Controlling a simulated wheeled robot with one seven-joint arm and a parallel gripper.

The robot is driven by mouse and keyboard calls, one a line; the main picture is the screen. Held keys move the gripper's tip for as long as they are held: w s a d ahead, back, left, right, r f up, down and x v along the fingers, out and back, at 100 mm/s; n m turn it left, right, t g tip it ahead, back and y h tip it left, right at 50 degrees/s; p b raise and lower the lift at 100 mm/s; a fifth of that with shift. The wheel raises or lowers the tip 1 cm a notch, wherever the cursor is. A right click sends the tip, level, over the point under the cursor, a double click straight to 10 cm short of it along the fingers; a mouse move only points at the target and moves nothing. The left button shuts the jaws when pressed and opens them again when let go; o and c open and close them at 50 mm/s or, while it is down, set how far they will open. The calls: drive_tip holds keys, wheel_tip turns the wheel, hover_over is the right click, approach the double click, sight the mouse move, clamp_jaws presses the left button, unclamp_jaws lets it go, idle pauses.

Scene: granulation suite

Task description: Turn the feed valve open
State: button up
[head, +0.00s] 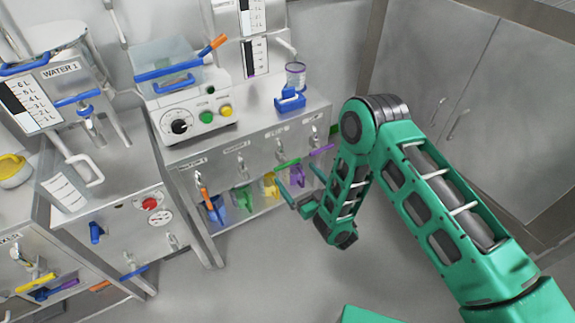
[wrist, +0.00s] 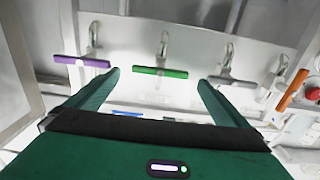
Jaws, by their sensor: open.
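A row of valves with coloured lever handles runs along the front of the steel cabinet (head: 245,150). I cannot read which label names the feed valve. In the wrist view the green handle (wrist: 160,72) lies crosswise between and beyond my fingertips, with a purple handle (wrist: 82,62) to its left and a grey handle (wrist: 232,82) to its right. The green handle also shows in the head view (head: 287,163), just above my gripper (head: 303,183). My gripper is open and empty, with its fingers (wrist: 160,80) pointing at the cabinet front; contact cannot be told.
An orange handle (head: 205,196) is at the cabinet's left end. Coloured scoops, including a yellow one (head: 270,184), are under the valves. A control box (head: 190,118) and a blue clamp-like item (head: 290,100) stand on top. The floor (head: 270,270) in front is clear.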

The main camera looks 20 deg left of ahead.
sight(289, 166)
drive_tip(key=shift+x, duration=3.55)
drive_tip(key=c, duration=0.9)
